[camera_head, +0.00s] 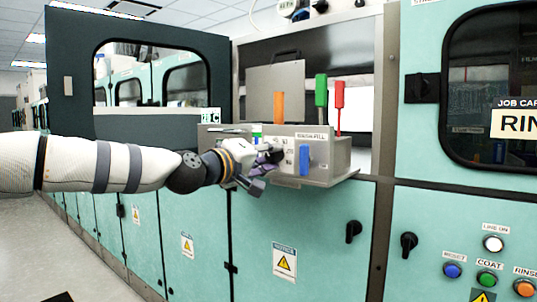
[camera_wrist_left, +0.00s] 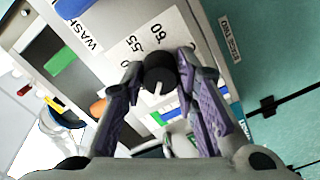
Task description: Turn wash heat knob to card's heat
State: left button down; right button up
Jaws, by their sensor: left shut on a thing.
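The wash heat knob (camera_wrist_left: 160,72) is black and round with a white pointer mark, in the left wrist view. My left gripper (camera_wrist_left: 157,80) is shut on it, one purple-padded finger on either side. The labels 55 and 60 show on the white dial plate (camera_wrist_left: 148,36) around it. The pointer mark faces the bottom of that view; I cannot tell which label it meets. In the head view my left gripper (camera_head: 267,163) is at the front of the metal control box (camera_head: 325,175) and mostly hides the knob. A job card (camera_head: 516,124) reading "RIN" is cut off at right; no heat shows.
A blue handle (camera_head: 305,159) beside the gripper is under the wash fill label. Orange (camera_head: 279,107), green (camera_head: 321,90) and red (camera_head: 339,107) upright handles stand behind the box front. An open dark door (camera_head: 68,85) is at left. Lit buttons (camera_head: 487,279) are lower right.

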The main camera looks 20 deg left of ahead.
pick_arm(q)
jog(key=m, duration=0.2)
jog(key=m+p, duration=0.1)
jog(key=m, duration=0.1)
jog(key=shift+r+m, duration=0.2)
jog(key=shift+m, duration=0.1)
jog(key=m, duration=0.3)
jog(key=shift+m+p, duration=0.3)
jog(key=shift+p, duration=0.05)
jog(key=m, duration=0.3)
jog(key=shift+p, duration=0.4)
jog(key=shift+m+p, duration=0.35)
jog(key=shift+m, duration=1.35)
pick_arm(e)
jog(key=shift+t, duration=0.8)
jog(key=shift+w+r, duration=2.05)
jog(key=shift+w, duration=0.05)
pick_arm(q)
jog(key=shift+f, duration=0.1)
jog(key=c, duration=1.2)
grip_release()
jog(key=shift+c, duration=0.2)
